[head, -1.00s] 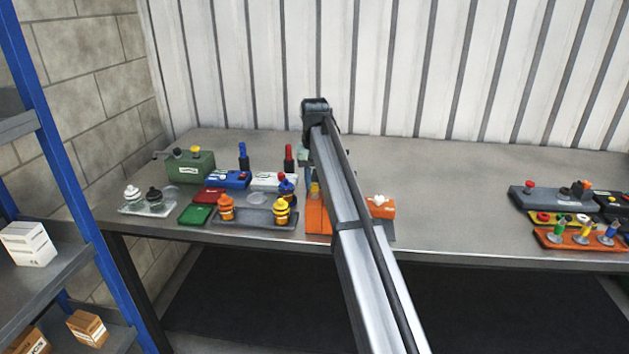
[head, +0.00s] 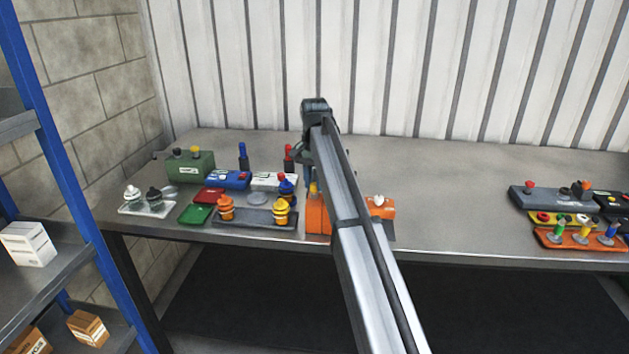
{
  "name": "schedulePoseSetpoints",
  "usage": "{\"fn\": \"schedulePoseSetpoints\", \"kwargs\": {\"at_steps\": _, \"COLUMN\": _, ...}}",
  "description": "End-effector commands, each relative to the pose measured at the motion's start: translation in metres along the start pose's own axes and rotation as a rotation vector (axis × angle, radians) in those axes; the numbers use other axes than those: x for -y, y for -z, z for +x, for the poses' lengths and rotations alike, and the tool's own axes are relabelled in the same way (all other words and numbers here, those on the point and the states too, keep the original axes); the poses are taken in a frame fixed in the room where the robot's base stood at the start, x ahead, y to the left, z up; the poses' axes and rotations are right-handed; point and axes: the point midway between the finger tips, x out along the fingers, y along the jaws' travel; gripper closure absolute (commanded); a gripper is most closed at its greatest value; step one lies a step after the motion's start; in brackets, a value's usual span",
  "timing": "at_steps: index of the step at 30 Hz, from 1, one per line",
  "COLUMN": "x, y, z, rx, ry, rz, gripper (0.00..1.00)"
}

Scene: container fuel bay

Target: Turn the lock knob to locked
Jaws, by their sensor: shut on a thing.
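An orange box (head: 318,221) stands near the front edge of the table, partly hidden behind my arm. A yellow part shows on its left top beside the arm. Its right part carries a small whitish knob (head: 378,201); I cannot tell which way it points or whether this is the lock knob. My arm runs up across the middle of the picture and bends at a dark joint, and its far side drops behind the near link toward the orange box. My gripper's fingers are hidden behind my arm, so their grasp does not show.
Left of the arm stand a green box (head: 190,166), blue and red bottles, and small coloured cases. A grey tray (head: 240,223) holds orange and yellow stacked pieces. An orange panel (head: 575,243) with coloured knobs lies far right. The table between is clear.

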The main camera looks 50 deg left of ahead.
Motion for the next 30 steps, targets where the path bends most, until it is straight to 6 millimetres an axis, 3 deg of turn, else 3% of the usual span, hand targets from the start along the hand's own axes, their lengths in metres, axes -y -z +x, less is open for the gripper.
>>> {"fn": "schedulePoseSetpoints", "kwargs": {"at_steps": 11, "x": -0.0002, "y": -0.0010, "z": 0.0001, "rx": 0.002, "ry": -0.001, "rz": 0.005, "gripper": 1.00}}
{"fn": "schedulePoseSetpoints", "kwargs": {"at_steps": 12, "x": -0.0002, "y": -0.0009, "z": 0.0001, "rx": 0.002, "ry": -0.001, "rz": 0.005, "gripper": 0.68}}
{"fn": "schedulePoseSetpoints", "kwargs": {"at_steps": 19, "x": 0.0000, "y": -0.0005, "z": 0.0000, "rx": 0.001, "ry": 0.000, "rz": 0.004, "gripper": 0.46}}
{"fn": "schedulePoseSetpoints", "kwargs": {"at_steps": 30, "x": 0.0004, "y": 0.0004, "z": -0.0075, "rx": 0.000, "ry": 0.001, "rz": 0.003, "gripper": 0.46}}
